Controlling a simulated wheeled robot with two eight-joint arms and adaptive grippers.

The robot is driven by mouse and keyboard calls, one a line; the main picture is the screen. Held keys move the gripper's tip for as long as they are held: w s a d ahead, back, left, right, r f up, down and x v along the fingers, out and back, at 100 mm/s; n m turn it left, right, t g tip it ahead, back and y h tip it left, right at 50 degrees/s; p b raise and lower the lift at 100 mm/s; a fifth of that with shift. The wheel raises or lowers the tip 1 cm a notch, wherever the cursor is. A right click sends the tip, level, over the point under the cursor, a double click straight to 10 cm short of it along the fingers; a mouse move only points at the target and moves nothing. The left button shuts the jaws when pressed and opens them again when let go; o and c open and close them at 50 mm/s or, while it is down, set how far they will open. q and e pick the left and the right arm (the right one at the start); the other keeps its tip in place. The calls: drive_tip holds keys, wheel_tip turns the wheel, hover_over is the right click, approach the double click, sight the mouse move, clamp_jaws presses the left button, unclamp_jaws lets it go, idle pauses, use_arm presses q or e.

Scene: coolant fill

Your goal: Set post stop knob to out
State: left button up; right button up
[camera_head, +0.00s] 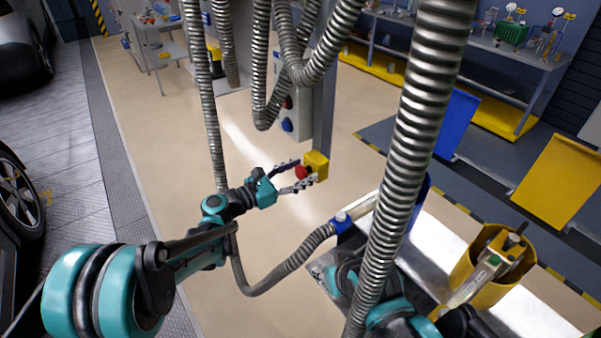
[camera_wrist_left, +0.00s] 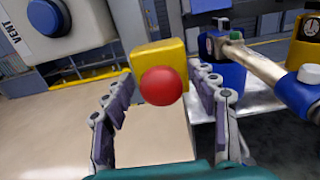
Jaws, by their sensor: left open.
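The post stop knob is a round red knob (camera_head: 301,173) on the front of a yellow box (camera_head: 318,163) on a grey post. My left gripper (camera_head: 305,171) is open, with one finger on each side of the knob. In the left wrist view the red knob (camera_wrist_left: 161,86) sits between the two spread fingers, with a visible gap to each, and the yellow box (camera_wrist_left: 158,55) is behind it. The knob faces the wrist camera, so how far it stands out is hard to tell. Parts of my right arm show at the bottom of the head view; its fingers are not visible.
A grey control box (camera_head: 291,108) with a blue knob marked VENT (camera_wrist_left: 47,17) is close above left of the yellow box. Ribbed hoses (camera_head: 415,130) hang in front. A bench with a yellow bucket (camera_head: 478,278) is at right.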

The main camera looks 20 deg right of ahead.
use_arm(q)
clamp_jaws()
drive_tip(key=shift+s+a, duration=0.25)
drive_tip(key=shift+a, duration=0.35)
unclamp_jaws()
drive_tip(key=shift+a, duration=0.15)
drive_tip(key=v, duration=1.2)
